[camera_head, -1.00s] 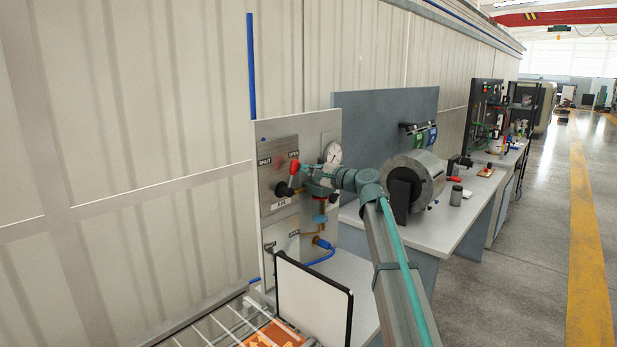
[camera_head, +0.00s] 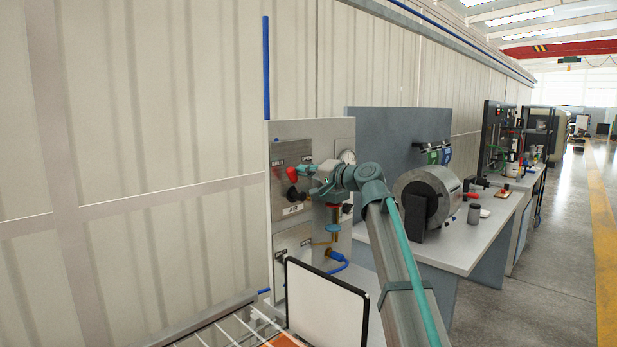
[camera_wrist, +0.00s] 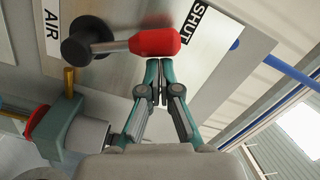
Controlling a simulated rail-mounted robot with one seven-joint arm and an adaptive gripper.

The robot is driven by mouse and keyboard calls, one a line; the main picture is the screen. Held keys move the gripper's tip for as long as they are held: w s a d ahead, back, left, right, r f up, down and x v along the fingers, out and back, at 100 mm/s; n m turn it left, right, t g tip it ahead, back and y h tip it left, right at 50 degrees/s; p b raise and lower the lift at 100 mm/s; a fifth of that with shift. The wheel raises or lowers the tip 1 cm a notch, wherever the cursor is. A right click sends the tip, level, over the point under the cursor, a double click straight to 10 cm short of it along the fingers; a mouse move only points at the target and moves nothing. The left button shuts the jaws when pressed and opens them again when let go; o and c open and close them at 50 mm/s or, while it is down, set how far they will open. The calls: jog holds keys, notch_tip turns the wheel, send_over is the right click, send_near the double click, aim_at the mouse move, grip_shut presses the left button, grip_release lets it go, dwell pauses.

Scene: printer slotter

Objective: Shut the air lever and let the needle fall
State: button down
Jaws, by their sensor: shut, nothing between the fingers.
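The air lever's red knob (camera_head: 292,174) stands above its black hub (camera_head: 293,193) on a metal plate, pointing about straight up in the head view. The wrist view shows the red knob (camera_wrist: 157,41) and hub (camera_wrist: 88,40), with the SHUT label (camera_wrist: 208,24) close to the knob end. My gripper (camera_wrist: 160,66) is shut and empty beside the knob; whether it touches cannot be told. In the head view my gripper (camera_head: 309,171) is right of the knob. The pressure gauge (camera_head: 348,156) is mostly hidden by my arm; its needle cannot be read.
A brass and blue hose fitting (camera_head: 335,257) sits lower on the panel. A white framed board (camera_head: 326,312) stands in front. A bench with a metal cylinder (camera_head: 428,197) is at right. Wire racking (camera_head: 232,327) lies at bottom left.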

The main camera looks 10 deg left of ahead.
jog(key=shift+s+a, duration=0.15)
jog(key=shift+s, duration=0.1)
dwell(0.4)
